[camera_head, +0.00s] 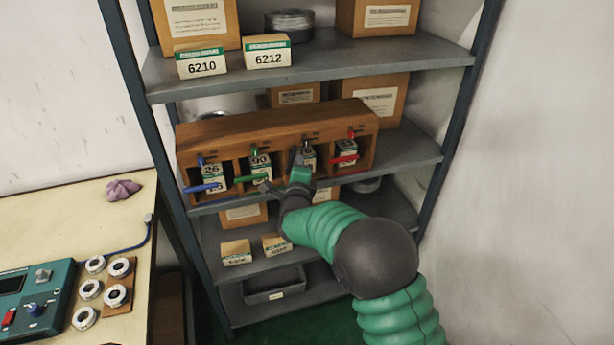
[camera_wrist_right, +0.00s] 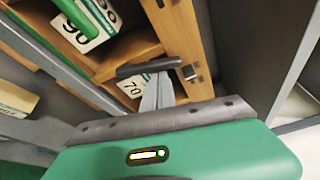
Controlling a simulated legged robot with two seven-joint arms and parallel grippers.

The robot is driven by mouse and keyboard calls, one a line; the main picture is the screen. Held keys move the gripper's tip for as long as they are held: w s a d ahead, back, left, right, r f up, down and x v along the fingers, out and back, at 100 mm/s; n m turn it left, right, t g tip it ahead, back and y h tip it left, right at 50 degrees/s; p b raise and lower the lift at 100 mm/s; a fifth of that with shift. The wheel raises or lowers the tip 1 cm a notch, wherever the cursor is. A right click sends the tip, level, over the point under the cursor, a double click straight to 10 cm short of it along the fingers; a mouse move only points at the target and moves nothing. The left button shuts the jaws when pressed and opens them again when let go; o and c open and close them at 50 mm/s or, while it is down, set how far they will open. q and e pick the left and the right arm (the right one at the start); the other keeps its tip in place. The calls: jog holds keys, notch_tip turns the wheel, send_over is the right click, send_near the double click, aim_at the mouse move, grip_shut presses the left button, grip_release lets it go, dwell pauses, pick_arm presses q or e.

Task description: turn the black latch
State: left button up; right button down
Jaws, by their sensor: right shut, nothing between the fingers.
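A wooden rack (camera_head: 270,122) with several compartments stands on the middle shelf. Its latches are blue (camera_head: 203,187), green (camera_head: 250,178), black and red (camera_head: 344,158). My right gripper (camera_head: 297,160) is in front of the compartment between the green and red latches, hiding much of it. In the wrist view, the black latch (camera_wrist_right: 144,67) is a dark bar across the compartment front, over a box marked 70 (camera_wrist_right: 131,86). My right fingers (camera_wrist_right: 158,84) are shut and empty, with their tips at the bar. I cannot tell whether they touch it. My left gripper is out of view.
The grey shelf unit (camera_head: 157,92) holds boxes above and below the rack. A grey bin (camera_head: 275,287) sits low down. A table (camera_head: 75,215) at the left carries several rings (camera_head: 118,267) and a teal device (camera_head: 30,300). White wall lies to the right.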

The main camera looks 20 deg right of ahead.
jog(key=shift+a+r+n+b, duration=0.2)
jog(key=shift+a+n+b, duration=0.3)
jog(key=shift+n+b, duration=0.25)
jog(key=shift+a, duration=0.1)
